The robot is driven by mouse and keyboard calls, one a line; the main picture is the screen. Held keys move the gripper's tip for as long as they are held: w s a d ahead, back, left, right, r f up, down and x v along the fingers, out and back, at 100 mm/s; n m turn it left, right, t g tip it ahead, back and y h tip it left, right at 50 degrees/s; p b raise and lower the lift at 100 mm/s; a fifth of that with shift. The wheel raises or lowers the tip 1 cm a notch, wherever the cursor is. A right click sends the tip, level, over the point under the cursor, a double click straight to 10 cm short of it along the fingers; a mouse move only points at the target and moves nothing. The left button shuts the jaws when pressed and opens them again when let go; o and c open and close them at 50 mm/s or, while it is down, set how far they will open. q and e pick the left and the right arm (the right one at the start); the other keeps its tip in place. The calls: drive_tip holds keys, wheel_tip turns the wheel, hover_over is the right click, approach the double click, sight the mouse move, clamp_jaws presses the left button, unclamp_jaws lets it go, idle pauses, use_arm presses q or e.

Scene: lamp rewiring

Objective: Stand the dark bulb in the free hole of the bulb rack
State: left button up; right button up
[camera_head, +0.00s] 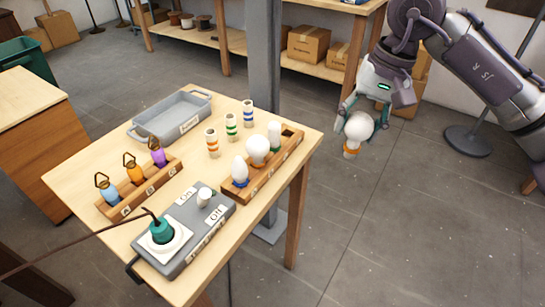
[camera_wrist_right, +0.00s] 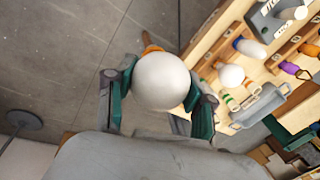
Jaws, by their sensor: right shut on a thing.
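My right gripper (camera_head: 355,112) is shut on a white round bulb with an orange-banded base (camera_head: 358,129), held in the air right of the table, base downward. The bulb's white globe (camera_wrist_right: 163,82) fills the space between the fingers in the right wrist view, its orange base (camera_wrist_right: 151,48) pointing away. The wooden bulb rack (camera_head: 267,178) lies along the table's right side. It holds a blue-based bulb (camera_head: 240,170), a round white bulb (camera_head: 257,150) and a green-based bulb (camera_head: 274,136). Its free hole (camera_head: 289,132) is at the far right end. My left gripper is out of view.
Banded white cylinders (camera_head: 212,144) stand left of the rack. A grey tray (camera_head: 172,119) is at the back, and a wooden holder with coloured looped pieces (camera_head: 137,190) at the left. A grey switch box (camera_head: 186,238) with a teal plug is in front. Open floor surrounds the held bulb.

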drive_tip(key=shift+w+a+r, duration=0.1)
drive_tip(key=shift+w+r, duration=0.05)
drive_tip(key=shift+r, duration=0.35)
drive_tip(key=shift+w+a+r, duration=0.1)
drive_tip(key=shift+r, duration=0.35)
